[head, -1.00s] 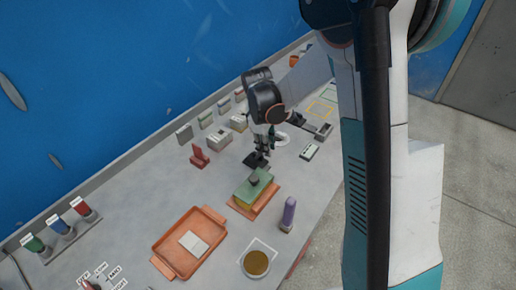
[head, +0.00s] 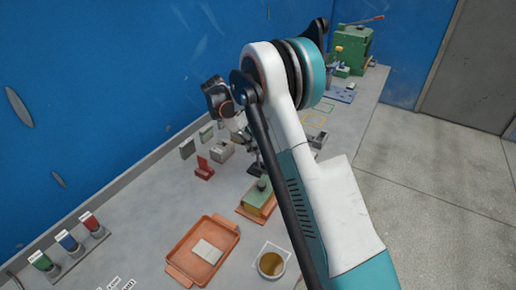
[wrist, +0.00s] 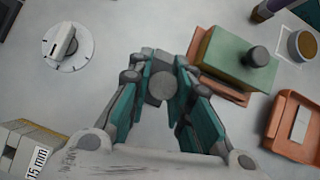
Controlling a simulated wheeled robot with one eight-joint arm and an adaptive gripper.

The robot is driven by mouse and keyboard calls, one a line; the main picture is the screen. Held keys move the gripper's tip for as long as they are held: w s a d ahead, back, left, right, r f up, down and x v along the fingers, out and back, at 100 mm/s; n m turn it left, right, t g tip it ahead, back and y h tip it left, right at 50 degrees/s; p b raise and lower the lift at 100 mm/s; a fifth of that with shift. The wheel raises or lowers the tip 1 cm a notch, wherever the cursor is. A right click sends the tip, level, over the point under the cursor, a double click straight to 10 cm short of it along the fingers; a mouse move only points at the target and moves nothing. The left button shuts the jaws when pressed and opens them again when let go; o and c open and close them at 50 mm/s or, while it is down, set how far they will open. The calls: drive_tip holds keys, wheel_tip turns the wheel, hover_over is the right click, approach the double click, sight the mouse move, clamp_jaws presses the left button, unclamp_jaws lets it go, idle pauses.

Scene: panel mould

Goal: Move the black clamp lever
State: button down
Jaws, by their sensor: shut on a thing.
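My gripper (wrist: 162,70) points down at the grey bench, its teal-padded fingers closed in the wrist view. A dark round end, which looks like the top of the black clamp lever (wrist: 160,90), sits between the fingertips. The rest of the lever is hidden by the fingers in that view. In the head view my arm covers most of the gripper, and a dark piece shows low beside it. The green and yellow block with a black knob (wrist: 236,60) stands on an orange base just right of the fingers; it also shows in the head view (head: 256,199).
A white dial (wrist: 67,45) lies left of the gripper in the wrist view. An orange tray (head: 183,246), a red stand (head: 204,168) and a brown-filled cup (head: 271,265) share the bench. A green machine (head: 352,48) stands at the far end.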

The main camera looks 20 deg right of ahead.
drive_tip(key=shift+w, duration=0.1)
idle(0.3)
drive_tip(key=c, duration=1.4)
unclamp_jaws()
drive_tip(key=shift+c, duration=0.2)
wheel_tip(320, 180, up, 10)
drive_tip(key=shift+f, duration=0.1)
